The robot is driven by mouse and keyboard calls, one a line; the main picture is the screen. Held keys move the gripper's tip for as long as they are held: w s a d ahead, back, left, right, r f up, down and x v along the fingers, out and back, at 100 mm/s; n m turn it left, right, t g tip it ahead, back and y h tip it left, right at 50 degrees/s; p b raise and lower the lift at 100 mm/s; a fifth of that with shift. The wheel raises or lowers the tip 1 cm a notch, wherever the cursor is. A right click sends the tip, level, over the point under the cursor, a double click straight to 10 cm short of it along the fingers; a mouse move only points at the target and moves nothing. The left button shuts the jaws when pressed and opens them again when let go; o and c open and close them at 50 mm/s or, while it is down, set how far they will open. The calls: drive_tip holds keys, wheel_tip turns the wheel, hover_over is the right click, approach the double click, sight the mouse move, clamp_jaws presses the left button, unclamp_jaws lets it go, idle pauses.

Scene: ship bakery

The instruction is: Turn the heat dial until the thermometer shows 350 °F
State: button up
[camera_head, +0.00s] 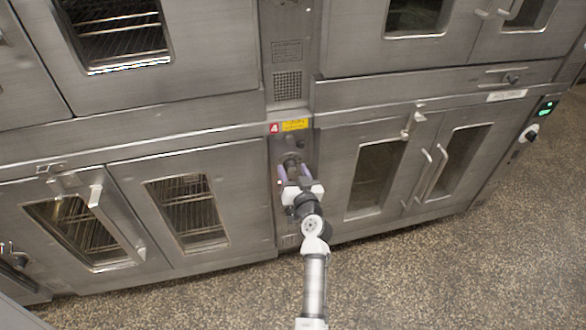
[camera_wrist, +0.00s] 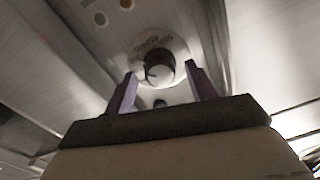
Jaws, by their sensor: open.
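The heat dial (camera_wrist: 158,70) is a round knob, dark with a pale face, on a metal panel with markings above it in the wrist view. In the head view a dark round knob (camera_head: 291,163) shows on the narrow panel between two ovens, just beyond my gripper (camera_head: 292,170). In the wrist view my gripper (camera_wrist: 161,90) is open, with one purple finger on each side of the dial. I cannot tell whether the fingers touch it. No thermometer reading is legible in either view; a small green-lit display (camera_head: 545,110) is at the far right.
Steel oven doors with windows flank the panel, left (camera_head: 187,205) and right (camera_head: 376,175). Door handles (camera_head: 112,215) stick out. The speckled floor (camera_head: 440,275) in front is clear.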

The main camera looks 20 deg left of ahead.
drive_tip(key=shift+w+a, duration=0.2)
drive_tip(key=c, duration=1)
drive_tip(key=shift+m+b, duration=0.5)
drive_tip(key=shift+m, duration=0.6)
drive_tip(key=shift+m+b, duration=0.3)
drive_tip(key=shift+m, duration=1.5)
